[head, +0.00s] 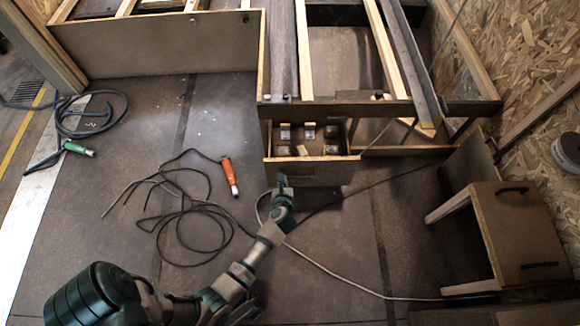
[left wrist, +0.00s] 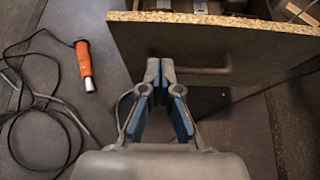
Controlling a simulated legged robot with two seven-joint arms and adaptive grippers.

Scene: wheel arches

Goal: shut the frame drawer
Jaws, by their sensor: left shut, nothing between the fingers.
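The frame drawer (head: 308,160) stands pulled out below the wooden frame, with several small blocks and clear items inside. Its front panel and bar handle (left wrist: 190,70) show in the left wrist view, where the panel (left wrist: 240,45) fills the upper right. My left gripper (head: 281,180) is in front of the drawer's front, near its left part. In the left wrist view my left gripper (left wrist: 160,66) is shut and empty, its fingertips close to the left end of the handle; whether they touch it I cannot tell. My right gripper is not in view.
An orange-handled tool (head: 230,176) with a tangled black cable lies on the floor left of the drawer. A green-ended cable (head: 78,148) lies further left. A small cabinet (head: 520,230) with handles stands at the right. A pale cable crosses the floor by my arm.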

